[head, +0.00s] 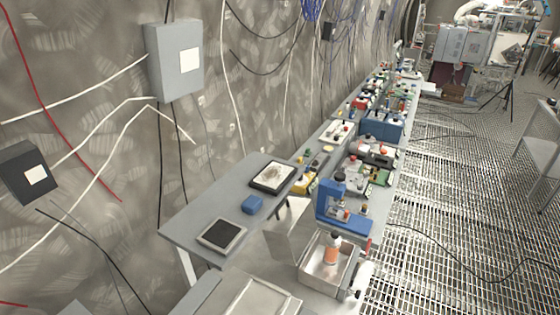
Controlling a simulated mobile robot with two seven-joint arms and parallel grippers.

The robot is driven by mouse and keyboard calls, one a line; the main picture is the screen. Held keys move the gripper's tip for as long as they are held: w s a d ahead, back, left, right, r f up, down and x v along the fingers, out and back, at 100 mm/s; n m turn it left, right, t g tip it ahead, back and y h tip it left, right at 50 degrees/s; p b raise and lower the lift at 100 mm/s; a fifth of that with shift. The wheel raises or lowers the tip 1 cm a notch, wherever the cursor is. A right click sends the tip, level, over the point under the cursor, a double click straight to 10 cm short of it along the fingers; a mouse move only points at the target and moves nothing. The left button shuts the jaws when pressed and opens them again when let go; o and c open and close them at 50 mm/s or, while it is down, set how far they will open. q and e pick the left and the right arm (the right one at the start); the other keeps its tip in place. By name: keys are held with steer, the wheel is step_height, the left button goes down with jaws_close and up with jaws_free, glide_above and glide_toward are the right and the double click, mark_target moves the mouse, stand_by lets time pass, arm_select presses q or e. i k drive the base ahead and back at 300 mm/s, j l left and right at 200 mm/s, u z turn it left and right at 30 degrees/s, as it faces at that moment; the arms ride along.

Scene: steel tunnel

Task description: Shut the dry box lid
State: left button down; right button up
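The dry box appears to be the open-topped metal box (325,279) at the lower middle, low at the near end of the bench row. Its lid looks to be the thin grey panel (283,246) standing up and tilted away along the box's left side, so the box is open. A bottle (332,249) with an orange label and a dark cap stands upright inside the box. Neither of my grippers can be made out in the head view.
A blue device (340,208) stands just behind the box. A small white object (363,278) is at its right side. A grated floor (450,235) lies open at right.

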mark_target(291, 225)
steer(key=i+l+u, duration=0.25)
steer(key=i+l, duration=0.2)
steer(key=l, duration=0.3)
steer(key=i+l+u, duration=0.15)
steer(key=l, duration=0.3)
steer(key=i+l+u, duration=0.1)
steer(key=i+l, duration=0.15)
steer(key=l, duration=0.15)
steer(key=i+l+u, duration=0.15)
steer(key=l, duration=0.3)
steer(key=i+l+u, duration=0.1)
steer(key=l, duration=0.4)
steer(key=i+l+u, duration=0.15)
steer(key=l, duration=0.3)
steer(key=i+l+u, duration=0.15)
steer(key=l, duration=0.35)
